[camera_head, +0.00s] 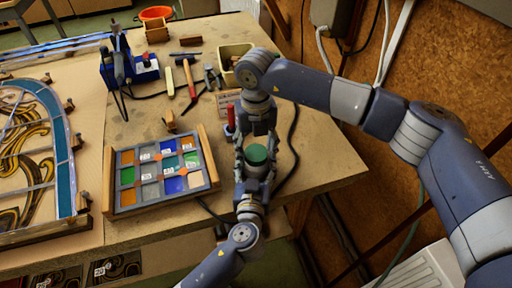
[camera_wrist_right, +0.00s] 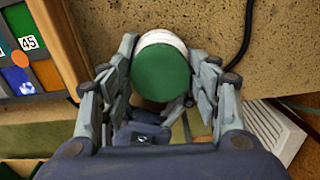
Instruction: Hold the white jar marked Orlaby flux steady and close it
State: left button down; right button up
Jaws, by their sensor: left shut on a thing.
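The white jar (camera_wrist_right: 160,38) stands upright near the table's front right corner, and its mark cannot be read. A round green lid (camera_head: 256,153) sits on its top; whether it is tight I cannot tell. It fills the middle of the right wrist view (camera_wrist_right: 160,72). My left gripper (camera_head: 254,178) comes from the near side and is shut on the jar below the lid. My right gripper (camera_head: 256,148) reaches down from above, its fingers open on either side of the lid. In the right wrist view its fingers (camera_wrist_right: 168,70) flank the lid; contact is unclear.
A tray of coloured glass samples (camera_head: 127,198) lies left of the jar. A black cable (camera_head: 293,150) runs close on the right, by the table edge.

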jog(key=shift+o, duration=0.4)
notch_tip(320, 180, up, 12)
dwell(0.4)
pick_arm(q)
jog(key=shift+c, duration=2.2)
grip_release()
jog(key=s+r, duration=0.1)
jog(key=s, duration=1)
jog(key=shift+s+a+r, duration=0.4)
jog(key=shift+a, duration=0.05)
jog(key=shift+f, duration=0.1)
